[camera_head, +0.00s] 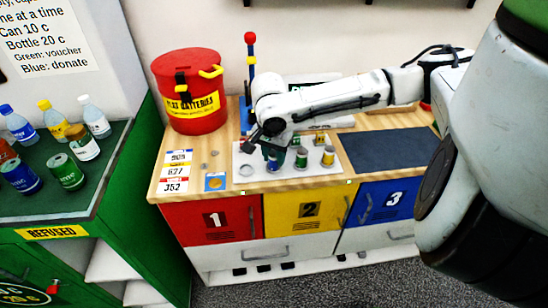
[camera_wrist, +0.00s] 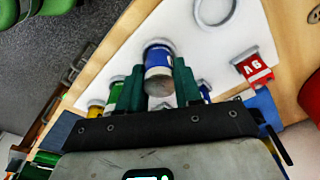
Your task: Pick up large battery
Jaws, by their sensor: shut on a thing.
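My gripper (camera_head: 270,150) is low over the white mat (camera_head: 248,177) on the wooden bench. In the wrist view its two dark green fingers (camera_wrist: 159,80) are shut on a blue battery with a pale band and silver end (camera_wrist: 158,56). The same blue battery (camera_head: 273,164) shows below the gripper in the head view, partly hidden by the fingers. I cannot tell whether it touches the mat. A green battery (camera_head: 301,158) and a yellow battery (camera_head: 328,157) stand upright to its right.
A red battery bin (camera_head: 190,105) stands at the back left. Number cards (camera_head: 176,172) lie at the left, and a dark pad (camera_head: 385,150) covers the right. A silver ring (camera_head: 246,170) lies left of the gripper.

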